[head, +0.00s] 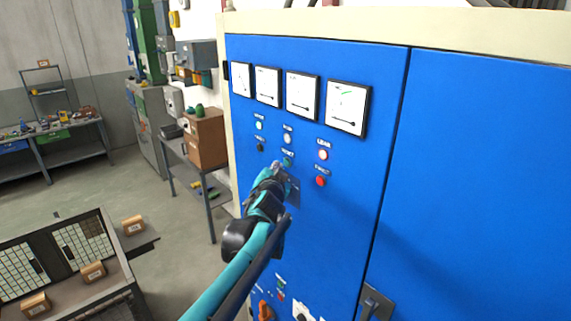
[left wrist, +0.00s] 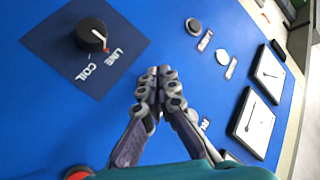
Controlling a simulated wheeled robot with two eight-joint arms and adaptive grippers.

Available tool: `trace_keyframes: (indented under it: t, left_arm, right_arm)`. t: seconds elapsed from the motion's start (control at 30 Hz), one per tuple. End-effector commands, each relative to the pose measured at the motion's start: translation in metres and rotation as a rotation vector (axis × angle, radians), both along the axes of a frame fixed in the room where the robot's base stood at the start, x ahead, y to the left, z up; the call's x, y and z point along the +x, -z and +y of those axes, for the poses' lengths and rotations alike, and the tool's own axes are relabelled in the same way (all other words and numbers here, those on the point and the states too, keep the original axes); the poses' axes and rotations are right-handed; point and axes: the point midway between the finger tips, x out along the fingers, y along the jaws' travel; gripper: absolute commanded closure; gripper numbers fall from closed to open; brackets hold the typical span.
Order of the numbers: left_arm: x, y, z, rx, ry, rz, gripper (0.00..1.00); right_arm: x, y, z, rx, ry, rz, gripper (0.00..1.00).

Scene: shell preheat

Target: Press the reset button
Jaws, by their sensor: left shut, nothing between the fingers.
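A small green button (head: 287,161) sits in the lower row on the blue cabinet door (head: 345,225), between a black button (head: 260,147) and a red button (head: 320,181). The label above it looks like RESET but is too small to read surely. My left gripper (head: 277,167) is shut and empty, with its fingertips just beside and below the green button in the head view. I cannot tell whether they touch it. In the left wrist view the shut fingers (left wrist: 158,75) point at the panel, and the green button does not show. My right gripper is out of view.
Several gauges (head: 347,107) and lamps (head: 323,155) sit above the buttons. A black rotary knob (left wrist: 92,35) marked LINE and COIL is close to the fingers. A door handle (head: 375,303) sticks out low on the right. Boxes (head: 206,138) on a table stand left of the cabinet.

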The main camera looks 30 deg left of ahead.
Motion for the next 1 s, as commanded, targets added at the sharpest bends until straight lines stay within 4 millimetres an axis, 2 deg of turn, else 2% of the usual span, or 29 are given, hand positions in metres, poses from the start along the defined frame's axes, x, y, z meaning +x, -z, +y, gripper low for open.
trace_keyframes:
  t: [1.0]
  left_arm:
    - [0.0078,-0.0003,-0.0032,0.000,0.000,0.000,1.00]
  right_arm:
    - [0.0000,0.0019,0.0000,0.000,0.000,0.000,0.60]
